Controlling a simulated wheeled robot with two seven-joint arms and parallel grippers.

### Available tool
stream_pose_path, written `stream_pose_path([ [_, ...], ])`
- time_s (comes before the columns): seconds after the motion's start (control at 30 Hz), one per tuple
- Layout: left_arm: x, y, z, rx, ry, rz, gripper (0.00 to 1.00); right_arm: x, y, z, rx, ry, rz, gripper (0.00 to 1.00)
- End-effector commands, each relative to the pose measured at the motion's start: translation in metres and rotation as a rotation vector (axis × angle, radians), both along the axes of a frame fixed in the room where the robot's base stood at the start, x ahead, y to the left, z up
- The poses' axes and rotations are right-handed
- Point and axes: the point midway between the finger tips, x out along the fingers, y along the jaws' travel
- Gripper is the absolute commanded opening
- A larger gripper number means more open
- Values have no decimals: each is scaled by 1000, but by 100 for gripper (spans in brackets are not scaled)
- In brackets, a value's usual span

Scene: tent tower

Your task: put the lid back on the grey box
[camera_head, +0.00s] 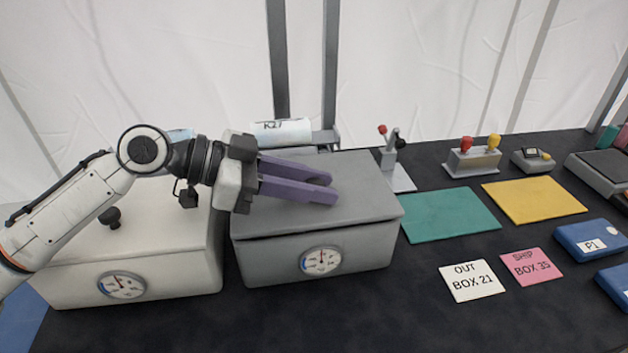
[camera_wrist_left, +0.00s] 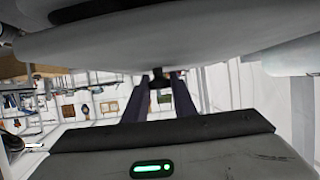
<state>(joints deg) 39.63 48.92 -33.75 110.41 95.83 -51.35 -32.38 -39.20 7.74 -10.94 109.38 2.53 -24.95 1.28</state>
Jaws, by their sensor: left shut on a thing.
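The grey box (camera_head: 275,266) stands in the middle of the table with a round dial on its front. Its grey lid (camera_head: 368,190) lies over the box's top, roughly lined up with it. A dark line runs under the lid's front edge; I cannot tell whether the lid is fully seated or slightly raised. My left gripper (camera_head: 326,186), with purple fingers, reaches over the lid from the left. In the left wrist view it is shut on the lid's dark knob (camera_wrist_left: 160,79), which the fingers hide in the head view. My right gripper is not in view.
A paler lidded box (camera_head: 180,272) with a black knob (camera_head: 110,217) stands close on the left. A lever stand (camera_head: 398,178), green mat (camera_head: 450,214), yellow mat (camera_head: 535,199), two cards (camera_head: 472,281) and blue boxes (camera_head: 588,238) lie to the right.

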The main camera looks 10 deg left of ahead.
Motion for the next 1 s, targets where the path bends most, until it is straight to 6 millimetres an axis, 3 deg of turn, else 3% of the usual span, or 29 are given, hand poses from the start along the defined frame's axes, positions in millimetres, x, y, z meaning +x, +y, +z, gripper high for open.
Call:
stream_pose_path([
  [1.0,0,0,-5,-2,-1,0,0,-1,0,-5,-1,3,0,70],
])
